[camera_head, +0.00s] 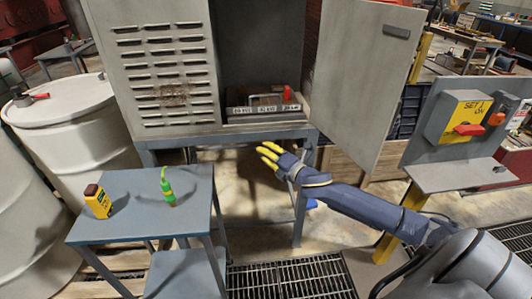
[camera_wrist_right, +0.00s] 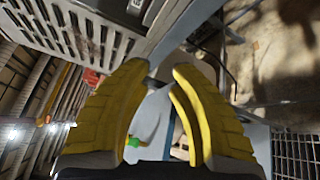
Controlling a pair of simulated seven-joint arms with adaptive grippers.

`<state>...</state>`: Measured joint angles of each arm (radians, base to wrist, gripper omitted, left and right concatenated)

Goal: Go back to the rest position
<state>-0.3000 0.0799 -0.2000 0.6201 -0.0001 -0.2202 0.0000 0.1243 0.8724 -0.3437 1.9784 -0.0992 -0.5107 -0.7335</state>
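My right gripper (camera_head: 266,156), with yellow fingers, hangs in the air in front of the open grey cabinet (camera_head: 165,60), below its shelf level. Its arm reaches in from the lower right. In the right wrist view, the fingertips of my right gripper (camera_wrist_right: 158,70) stand apart with nothing between them. The side table shows beyond the fingers there. My left gripper and arm are in neither view.
The open cabinet door (camera_head: 365,75) and switch panel (camera_head: 465,120) stand at right. White drums (camera_head: 75,120) stand at left.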

